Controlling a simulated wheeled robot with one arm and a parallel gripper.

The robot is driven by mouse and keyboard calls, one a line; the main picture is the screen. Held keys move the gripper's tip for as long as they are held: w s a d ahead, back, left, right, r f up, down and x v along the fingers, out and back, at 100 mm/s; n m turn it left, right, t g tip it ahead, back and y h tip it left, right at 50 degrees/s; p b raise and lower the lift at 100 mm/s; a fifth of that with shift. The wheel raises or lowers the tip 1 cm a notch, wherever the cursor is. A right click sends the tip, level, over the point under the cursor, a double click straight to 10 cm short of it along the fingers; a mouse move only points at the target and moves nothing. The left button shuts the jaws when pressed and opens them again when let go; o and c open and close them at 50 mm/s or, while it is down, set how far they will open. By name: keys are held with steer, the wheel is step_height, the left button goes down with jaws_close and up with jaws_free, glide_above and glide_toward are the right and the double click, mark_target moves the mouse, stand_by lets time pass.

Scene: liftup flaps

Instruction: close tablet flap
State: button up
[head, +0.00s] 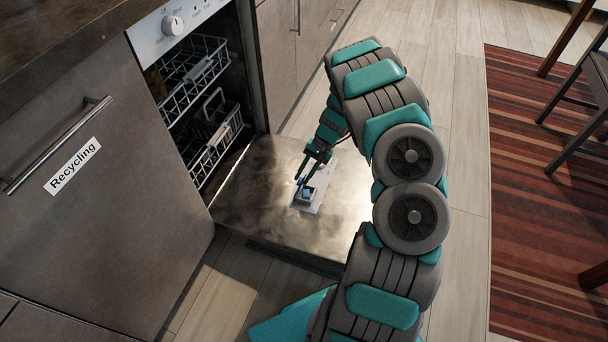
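The tablet dispenser (318,201) is a small pale panel set in the inner face of the open dishwasher door. A small dark-rimmed, bluish-grey part (307,194) shows on it; I cannot tell whether this is the raised tablet flap or the compartment. My gripper (301,179) is pointed down at the dispenser's far end, very close to this part. Whether it touches is too small to tell. The finger gap is not clear.
The dishwasher door (258,215) lies lowered flat over the floor. White racks (205,130) stand inside the dishwasher at left. A Recycling cabinet front (100,200) is nearer left. A striped rug (530,220) and chair legs are at right.

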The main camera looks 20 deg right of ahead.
jaws_close()
steer(key=shift+d+f+b, duration=0.1)
steer(key=shift+b, duration=0.25)
stand_by(0.7)
steer(key=s+d+f+t+y+b, duration=0.1)
steer(key=b, duration=0.2)
steer(key=s+d+f+n+t+y+b, duration=0.1)
steer(key=t+y+b, duration=0.1)
steer(key=b, duration=0.2)
steer(key=y+b, duration=0.1)
steer(key=b, duration=0.1)
steer(key=s+d+f+t+y+b, duration=0.1)
steer(key=b, duration=0.1)
steer(key=t+y+b, duration=0.1)
steer(key=b, duration=0.1)
steer(key=shift+s+d+f+n, duration=0.2)
steer(key=shift+f+n, duration=0.2)
steer(key=shift+s+d+f+n+t+y+b, duration=0.15)
steer(key=shift+s+f+n+t+y+b, duration=0.15)
steer(key=shift+t+y+b, duration=0.6)
steer(key=shift+r+g+b, duration=0.1)
steer(key=shift+g+b, duration=0.2)
steer(key=shift+g, duration=0.1)
steer(key=shift+o, duration=2)
jaws_free()
steer(key=shift+r, duration=0.1)
